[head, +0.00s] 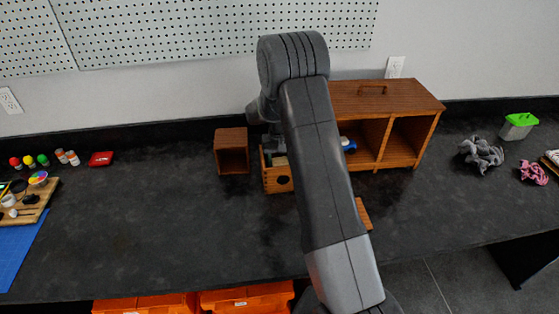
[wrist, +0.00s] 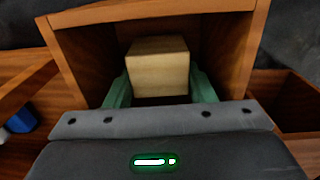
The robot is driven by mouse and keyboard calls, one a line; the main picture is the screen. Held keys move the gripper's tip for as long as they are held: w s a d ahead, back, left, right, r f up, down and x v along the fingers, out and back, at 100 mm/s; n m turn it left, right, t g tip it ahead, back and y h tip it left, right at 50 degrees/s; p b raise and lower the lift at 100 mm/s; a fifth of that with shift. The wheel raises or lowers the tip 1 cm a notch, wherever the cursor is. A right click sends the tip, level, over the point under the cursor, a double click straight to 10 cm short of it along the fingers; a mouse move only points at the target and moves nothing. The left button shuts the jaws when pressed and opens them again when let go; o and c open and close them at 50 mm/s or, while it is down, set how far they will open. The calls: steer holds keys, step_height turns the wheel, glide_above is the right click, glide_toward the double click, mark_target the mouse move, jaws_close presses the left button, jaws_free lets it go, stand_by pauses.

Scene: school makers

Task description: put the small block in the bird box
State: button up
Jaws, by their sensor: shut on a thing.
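The small block (wrist: 158,68) is a pale wooden block held between the green fingers of my gripper (wrist: 160,88) in the wrist view. The bird box (head: 278,183) is a brown wooden box with a round dark hole in its front, standing on the dark counter. Its open top faces up, and its rim (wrist: 150,11) frames the block in the wrist view. My gripper (head: 272,148) is over this opening in the head view, partly hidden by my arm. The block appears at or within the opening; its exact depth and any contact with the floor cannot be told.
A small open wooden box (head: 231,150) stands close on the left. A large wooden cabinet (head: 420,105) with compartments and a blue item (head: 348,144) stands on the right. A flat wooden piece (head: 363,214) lies in front. The counter's left middle is clear.

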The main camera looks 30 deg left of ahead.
mark_target(279, 160)
steer(key=o, duration=0.7)
steer(key=shift+r+p, duration=0.45)
steer(key=shift+p, duration=0.05)
step_height(279, 160, up, 12)
steer(key=shift+r+b, duration=0.15)
steer(key=shift+b, duration=0.65)
